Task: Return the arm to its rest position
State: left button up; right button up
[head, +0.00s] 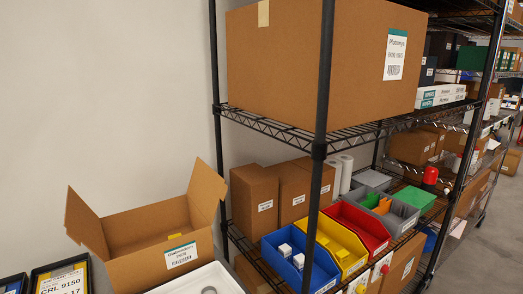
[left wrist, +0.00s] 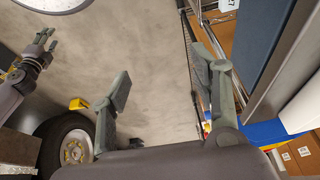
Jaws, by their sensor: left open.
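My left gripper (left wrist: 160,75) shows in the left wrist view with its two grey fingers spread wide. Nothing is between them, and grey floor shows past the gap. Another gripper (left wrist: 48,42), which looks like my right one, is at the left edge of that view, well apart from the left gripper. It is small there, and whether its fingers are apart is unclear. Neither gripper shows in the head view. An open cardboard box (head: 150,258) with raised flaps and a white label stands at lower left in the head view, with something yellow inside.
A black wire shelf (head: 318,150) fills the right of the head view. It holds a large carton (head: 290,60), smaller boxes and blue (head: 300,270), yellow and red bins. In the wrist view, shelving is close on the right and a wheel (left wrist: 68,150) is at lower left.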

pick_arm(q)
jog(key=s+a+f+n+t+y, duration=0.1)
jog(key=s+a+n+y, duration=0.2)
jog(key=s+a+n, duration=0.7)
notch_tip(320, 180, down, 27)
jog(key=s+g, duration=0.1)
jog(key=s, duration=0.2)
jog(key=s+a+f+g, duration=0.1)
jog(key=s+a+f, duration=0.2)
jog(key=s+f, duration=1.2)
jog(key=shift+s+a+f+m, duration=0.15)
jog(key=shift+s+f+m, duration=0.15)
jog(key=shift+s, duration=0.1)
